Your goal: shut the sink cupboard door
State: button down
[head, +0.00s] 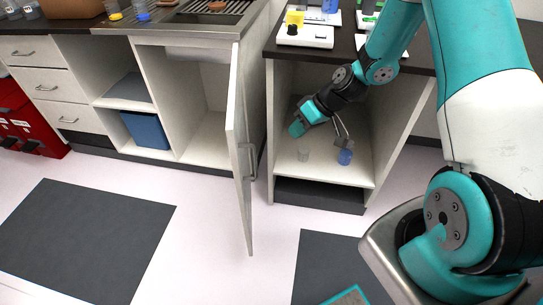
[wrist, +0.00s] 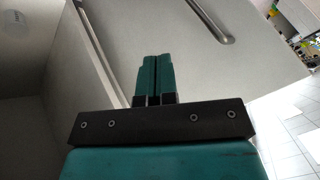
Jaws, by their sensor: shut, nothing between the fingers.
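The sink cupboard door (head: 238,145) stands wide open in the head view, swung out into the room from the cupboard's right side. Its bar handle (head: 250,160) is on the face toward the right. The open cupboard interior (head: 207,110) shows to the left of the door. My gripper (head: 292,131) is to the right of the door, in front of the neighbouring open cabinet, and looks apart from the door. In the wrist view its teal fingers (wrist: 155,57) are together and empty, in front of the pale door panel (wrist: 240,65) with the handle (wrist: 212,18) above.
A blue box (head: 145,130) sits in the left cubby. Dark mats (head: 85,240) lie on the pale floor. The floor left of the door is clear.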

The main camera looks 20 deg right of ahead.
jog(key=w+a+f, duration=0.1)
jog(key=a+f, duration=0.6)
jog(key=a, duration=0.2)
jog(key=shift+w+a+f+p, duration=0.15)
jog(key=shift+w+f+p, duration=0.2)
jog(key=shift+p, duration=0.1)
jog(key=shift+a, duration=0.1)
